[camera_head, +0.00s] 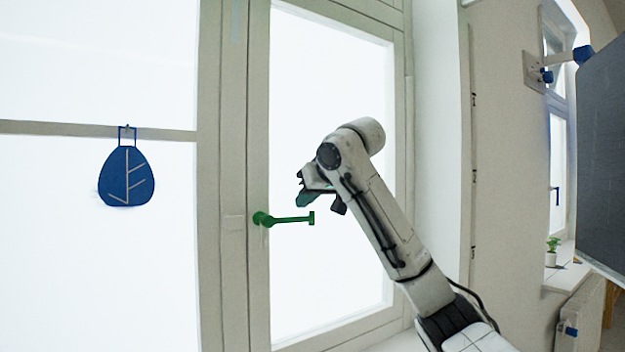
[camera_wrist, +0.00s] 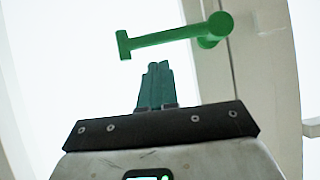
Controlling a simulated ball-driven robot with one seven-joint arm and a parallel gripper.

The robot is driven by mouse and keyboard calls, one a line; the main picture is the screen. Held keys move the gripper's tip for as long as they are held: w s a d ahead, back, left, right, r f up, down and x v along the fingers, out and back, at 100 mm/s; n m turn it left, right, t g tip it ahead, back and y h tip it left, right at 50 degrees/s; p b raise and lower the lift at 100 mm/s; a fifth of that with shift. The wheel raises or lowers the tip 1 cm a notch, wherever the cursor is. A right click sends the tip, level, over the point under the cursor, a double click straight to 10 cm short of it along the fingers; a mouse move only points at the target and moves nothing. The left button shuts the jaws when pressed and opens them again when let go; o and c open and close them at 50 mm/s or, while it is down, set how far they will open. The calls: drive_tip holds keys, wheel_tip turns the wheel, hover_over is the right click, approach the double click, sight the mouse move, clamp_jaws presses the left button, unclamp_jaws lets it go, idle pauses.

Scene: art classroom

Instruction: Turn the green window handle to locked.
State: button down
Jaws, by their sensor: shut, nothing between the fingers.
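The green window handle (camera_head: 287,219) is on the frame of the middle window. Its lever points to the right from the pivot, about level, and ends in a short crosspiece. My gripper (camera_head: 302,198) is above the lever's free end in the head view. In the wrist view the handle (camera_wrist: 175,38) shows at the top, its pivot to the right and its crosspiece to the left. My gripper's green fingers (camera_wrist: 155,85) are shut and empty, pointing towards the lever. A gap shows between fingertips and lever in the wrist view.
A blue leaf-shaped ornament (camera_head: 127,177) hangs on the left window bar. The window frame (camera_head: 233,290) stands around the glass. At the right are a dark board (camera_head: 603,165), a potted plant (camera_head: 552,252) on a sill and a radiator (camera_head: 580,315).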

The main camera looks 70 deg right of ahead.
drive_tip(key=shift+w+f, duration=0.15)
drive_tip(key=shift+f, duration=0.9)
